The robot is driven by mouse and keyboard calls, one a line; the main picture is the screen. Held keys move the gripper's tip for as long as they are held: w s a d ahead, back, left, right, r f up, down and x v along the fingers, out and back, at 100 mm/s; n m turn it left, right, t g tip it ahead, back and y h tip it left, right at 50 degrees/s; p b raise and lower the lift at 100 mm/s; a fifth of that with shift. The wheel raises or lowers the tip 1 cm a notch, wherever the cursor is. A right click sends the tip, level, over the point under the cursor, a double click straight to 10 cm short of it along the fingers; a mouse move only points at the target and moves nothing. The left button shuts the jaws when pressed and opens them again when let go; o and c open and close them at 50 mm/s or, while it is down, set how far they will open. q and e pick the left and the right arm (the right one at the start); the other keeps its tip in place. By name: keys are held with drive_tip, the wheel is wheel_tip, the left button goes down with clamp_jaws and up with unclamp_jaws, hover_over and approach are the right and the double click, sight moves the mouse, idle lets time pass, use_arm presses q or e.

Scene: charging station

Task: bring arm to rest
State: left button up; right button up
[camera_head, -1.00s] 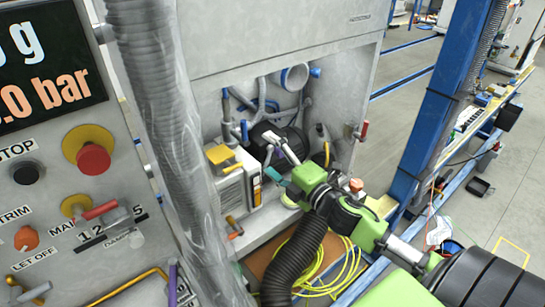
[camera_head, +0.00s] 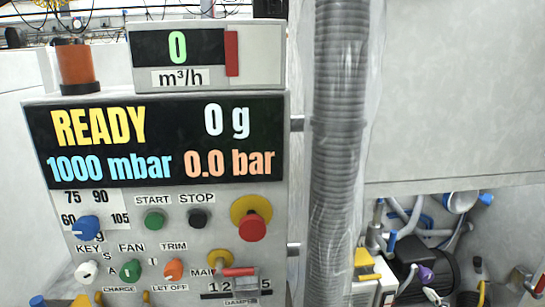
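Neither of my grippers nor any part of my arms shows in the head view. The control panel of the charging station (camera_head: 50,115) fills the left half of the picture. Its display (camera_head: 155,160) reads READY, 0 g, 1000 mbar and 0.0 bar. A smaller display (camera_head: 190,55) above reads 0 m³/h. A red mushroom button on a yellow base (camera_head: 252,227) sits at the panel's right, beside the green start button (camera_head: 154,222) and black stop button (camera_head: 197,219).
A grey ribbed hose (camera_head: 338,150) in clear wrapping runs vertically right of the panel. Further right, a grey cabinet (camera_head: 450,90) has an open bay below with a pump (camera_head: 432,272), pipes and a blue-rimmed port (camera_head: 460,201). An orange lamp (camera_head: 76,64) stands at upper left.

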drive_tip(key=s+a+f+m+g+y, duration=0.1)
drive_tip(key=s+a+f+m+g, duration=0.35)
drive_tip(key=s, duration=0.35)
drive_tip(key=s+a+f+m+g, duration=0.3)
drive_tip(key=s+a+f, duration=0.25)
drive_tip(key=s, duration=0.35)
drive_tip(key=s+a+f+m+g+y, duration=0.1)
drive_tip(key=s+a+f+m+g, duration=0.3)
drive_tip(key=s, duration=0.4)
wheel_tip(320, 180, down, 27)
drive_tip(key=s+n+g, duration=0.1)
drive_tip(key=s+g, duration=0.1)
drive_tip(key=s+d+f, duration=0.2)
drive_tip(key=s+f, duration=1.3)
drive_tip(key=s, duration=0.2)
drive_tip(key=shift+d+f+g, duration=0.2)
drive_tip(key=shift+f+g, duration=0.15)
drive_tip(key=shift+f, duration=0.05)
drive_tip(key=shift+s, duration=0.1)
